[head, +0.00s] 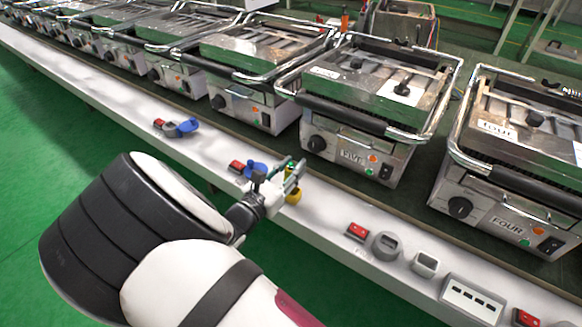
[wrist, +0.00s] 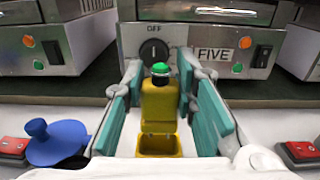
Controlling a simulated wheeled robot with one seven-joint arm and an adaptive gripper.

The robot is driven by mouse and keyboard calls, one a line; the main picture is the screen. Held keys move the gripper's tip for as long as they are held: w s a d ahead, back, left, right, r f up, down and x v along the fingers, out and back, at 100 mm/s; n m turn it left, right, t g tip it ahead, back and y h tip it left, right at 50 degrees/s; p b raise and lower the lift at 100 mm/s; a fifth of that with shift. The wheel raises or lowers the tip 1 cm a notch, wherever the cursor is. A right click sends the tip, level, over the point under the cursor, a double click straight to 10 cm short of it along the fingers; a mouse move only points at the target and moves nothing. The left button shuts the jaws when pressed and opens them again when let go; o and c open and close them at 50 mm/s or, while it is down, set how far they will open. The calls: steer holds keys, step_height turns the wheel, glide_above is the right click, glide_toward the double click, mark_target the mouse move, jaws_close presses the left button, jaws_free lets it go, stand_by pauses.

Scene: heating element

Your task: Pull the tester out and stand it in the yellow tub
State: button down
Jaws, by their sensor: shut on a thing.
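A yellow tester with a green top (wrist: 160,98) stands upright between the teal fingers of my gripper (wrist: 166,100) in the wrist view. My gripper is shut on it. A yellow tub (wrist: 158,146) shows just below and in front of the tester's body. I cannot tell whether the tester's foot is inside the tub or behind it. In the head view my gripper (head: 288,176) is over the white bench ledge, with the yellow tub (head: 293,192) partly visible beneath it. The fingers hide most of the tester there.
A blue knobbed part (wrist: 58,143) and a red switch (wrist: 14,146) lie left of my gripper. Another red switch (head: 357,232), a grey ring (head: 386,246) and a white socket strip (head: 472,300) lie to the right. Grill FIVE (head: 365,100) stands close behind.

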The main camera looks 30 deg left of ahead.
mark_target(292, 168)
steer(key=shift+f+b, duration=1.35)
steer(key=shift+f, duration=1.05)
stand_by(0.5)
steer(key=c, duration=1.2)
jaws_free()
steer(key=shift+r, duration=0.1)
step_height(292, 168, up, 10)
steer(key=shift+f, duration=0.1)
steer(key=shift+d, duration=0.1)
